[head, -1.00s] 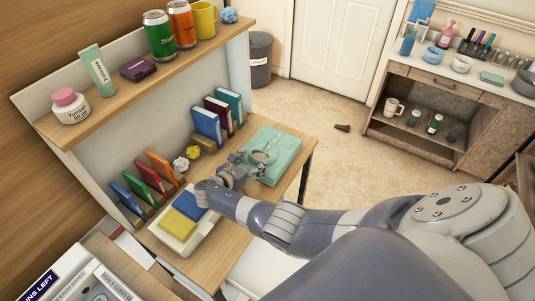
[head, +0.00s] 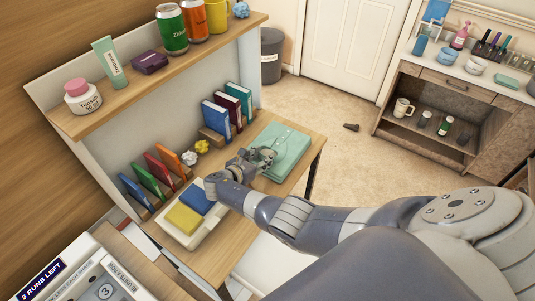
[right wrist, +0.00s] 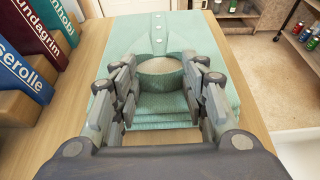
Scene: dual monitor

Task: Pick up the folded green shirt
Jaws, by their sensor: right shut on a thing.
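The folded green shirt (head: 289,155) lies flat on the wooden desk, at its far right end in the head view. In the right wrist view the shirt (right wrist: 115,33) shows its collar, buttons and stacked folded layers. My right gripper (head: 266,155) is at the shirt's near edge. Its fingers (right wrist: 162,92) stand on both sides of the collar part and are shut on the shirt. The shirt still appears to rest on the desk. My left gripper does not show in either view.
Books (head: 216,118) stand left of the shirt. Crumpled paper balls (head: 202,146) and a tray (head: 186,240) with yellow and blue cloths lie nearer. A shelf (head: 171,67) with cans and jars overhangs the desk's back. Open floor (head: 350,160) lies beyond the desk's right edge.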

